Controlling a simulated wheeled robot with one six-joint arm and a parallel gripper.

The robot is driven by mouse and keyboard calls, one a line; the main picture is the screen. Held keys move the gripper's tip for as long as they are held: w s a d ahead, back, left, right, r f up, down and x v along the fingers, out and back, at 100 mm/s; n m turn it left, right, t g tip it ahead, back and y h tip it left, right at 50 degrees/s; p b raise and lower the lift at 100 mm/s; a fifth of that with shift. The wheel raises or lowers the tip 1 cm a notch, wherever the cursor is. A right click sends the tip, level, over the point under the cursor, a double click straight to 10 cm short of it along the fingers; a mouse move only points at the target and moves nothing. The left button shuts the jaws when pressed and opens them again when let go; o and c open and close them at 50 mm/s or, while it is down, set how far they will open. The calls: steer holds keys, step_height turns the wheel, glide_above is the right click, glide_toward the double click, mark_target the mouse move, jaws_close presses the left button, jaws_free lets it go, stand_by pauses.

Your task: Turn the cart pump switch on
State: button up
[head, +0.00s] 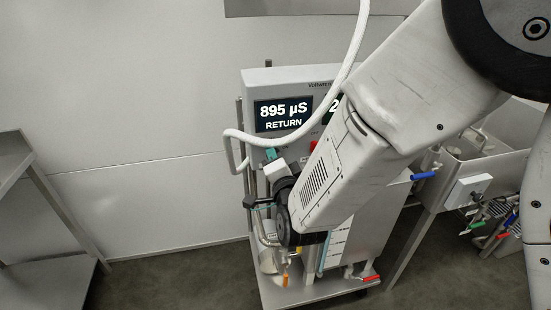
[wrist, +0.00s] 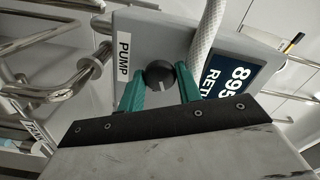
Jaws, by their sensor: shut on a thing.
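In the head view my gripper (head: 273,155) is at the lower left of the control box (head: 262,78), and my arm hides the switch. The cart's display (head: 283,114) reads 895 µS and RETURN; it also shows in part in the wrist view (wrist: 228,76).
A white hose (head: 347,62) loops down across the box front close to my gripper. Steel pipes (wrist: 85,75) lie left of the box in the wrist view. A steel sink with blue, green and red-handled valves stands right. A steel table (head: 30,160) stands left.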

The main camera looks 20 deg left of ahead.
steer(key=m, duration=0.4)
steer(key=shift+m, duration=0.4)
stand_by(0.4)
steer(key=o, duration=1)
steer(key=v, duration=0.7)
steer(key=shift+s+d, duration=0.2)
steer(key=shift+s, duration=0.15)
